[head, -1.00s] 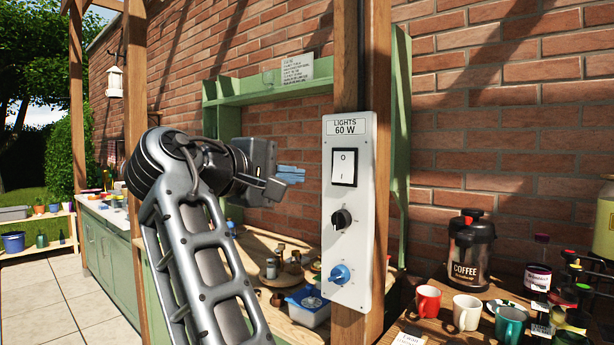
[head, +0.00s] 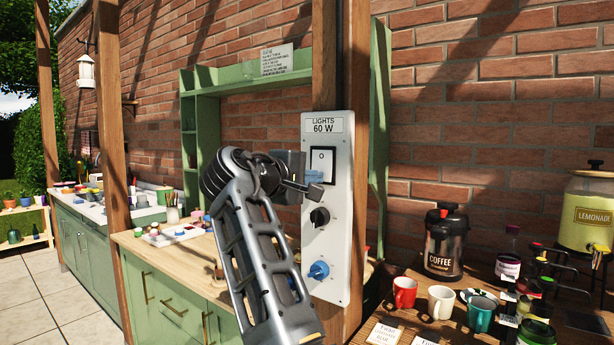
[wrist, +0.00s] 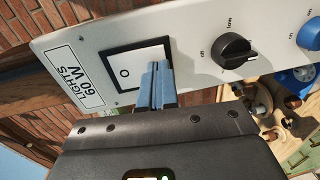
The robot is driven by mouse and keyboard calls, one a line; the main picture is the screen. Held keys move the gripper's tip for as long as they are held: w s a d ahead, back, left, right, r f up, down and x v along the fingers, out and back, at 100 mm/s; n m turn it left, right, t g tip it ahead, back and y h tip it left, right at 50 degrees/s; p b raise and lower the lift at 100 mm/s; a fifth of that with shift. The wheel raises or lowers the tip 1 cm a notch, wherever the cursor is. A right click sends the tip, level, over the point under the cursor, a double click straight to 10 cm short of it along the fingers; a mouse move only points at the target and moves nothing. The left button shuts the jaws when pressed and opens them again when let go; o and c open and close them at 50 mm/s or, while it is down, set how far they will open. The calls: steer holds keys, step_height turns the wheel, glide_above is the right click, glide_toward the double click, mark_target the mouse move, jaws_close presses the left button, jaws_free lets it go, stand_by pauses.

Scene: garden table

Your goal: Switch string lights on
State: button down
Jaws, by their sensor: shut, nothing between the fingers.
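The white panel (head: 340,240) labelled "LIGHTS 60 W" is fixed to a wooden post. Near its top is a white rocker switch (head: 322,158) in a black frame; its "O" half shows, and my fingers cover the other half. The switch also shows in the wrist view (wrist: 130,68). My gripper (head: 313,176) is shut and empty, with its blue fingertips at the lower half of the rocker. In the wrist view the fingertips (wrist: 157,80) overlap the rocker's covered end; I cannot tell for certain whether they touch it.
Below the switch on the panel are a black knob (head: 320,216) and a blue knob (head: 318,270). A table at right holds a coffee dispenser (head: 445,245), a red mug (head: 404,292) and a lemonade jar (head: 590,215). A green shelf (head: 200,140) stands behind my arm.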

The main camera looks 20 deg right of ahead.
steer(key=shift+w+d+f+h, duration=0.1)
steer(key=shift+d+h, duration=0.05)
steer(key=shift+h, duration=0.15)
stand_by(0.4)
